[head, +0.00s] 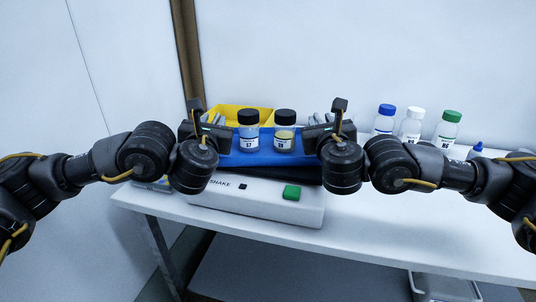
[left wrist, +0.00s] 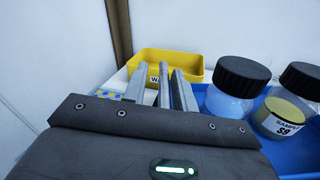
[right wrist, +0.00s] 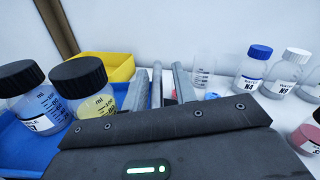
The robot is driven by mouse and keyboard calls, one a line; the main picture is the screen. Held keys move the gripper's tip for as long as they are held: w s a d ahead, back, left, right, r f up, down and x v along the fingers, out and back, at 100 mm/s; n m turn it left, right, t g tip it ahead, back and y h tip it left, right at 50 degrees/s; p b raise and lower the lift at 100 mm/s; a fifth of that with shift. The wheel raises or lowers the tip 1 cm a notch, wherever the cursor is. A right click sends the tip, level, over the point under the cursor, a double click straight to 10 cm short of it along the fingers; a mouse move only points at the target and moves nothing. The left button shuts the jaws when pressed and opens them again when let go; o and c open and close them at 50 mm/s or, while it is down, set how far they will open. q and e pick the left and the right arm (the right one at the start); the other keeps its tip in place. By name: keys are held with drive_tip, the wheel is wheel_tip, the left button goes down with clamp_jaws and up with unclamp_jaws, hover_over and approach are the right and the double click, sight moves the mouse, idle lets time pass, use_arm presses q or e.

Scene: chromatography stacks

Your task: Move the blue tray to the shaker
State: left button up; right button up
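The blue tray (head: 262,158) holds two dark-capped bottles, one with blue liquid (head: 249,135) and one with yellow (head: 284,135). It lies over the dark platform of the white shaker (head: 255,198), whose front shows "SHAKE" and a green button (head: 292,192). I cannot tell whether the tray touches the platform. My left gripper (head: 211,118) is at the tray's left end, its fingers apart; they show in the left wrist view (left wrist: 161,88). My right gripper (head: 322,118) is at the right end, fingers also apart (right wrist: 160,88). The tray's ends are partly hidden by my grippers.
A yellow bin (head: 243,113) stands behind the tray. Capped bottles in blue (head: 384,119), white (head: 411,125) and green (head: 446,130) stand to the right. The white table (head: 400,230) is clear at the front right. A wall closes off the back.

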use_arm(q)
drive_tip(key=shift+o, duration=0.3)
drive_tip(key=shift+d, duration=0.2)
use_arm(e)
drive_tip(key=shift+o, duration=0.3)
drive_tip(key=shift+a, duration=0.15)
use_arm(q)
drive_tip(key=shift+s+d+f, duration=0.15)
drive_tip(key=shift+s+d, duration=0.1)
drive_tip(key=shift+s, duration=0.55)
drive_tip(key=s, duration=1)
drive_tip(key=shift+s+a, duration=0.2)
drive_tip(key=shift+a, duration=0.05)
use_arm(e)
drive_tip(key=s, duration=1.2)
use_arm(q)
drive_tip(key=shift+d, duration=0.1)
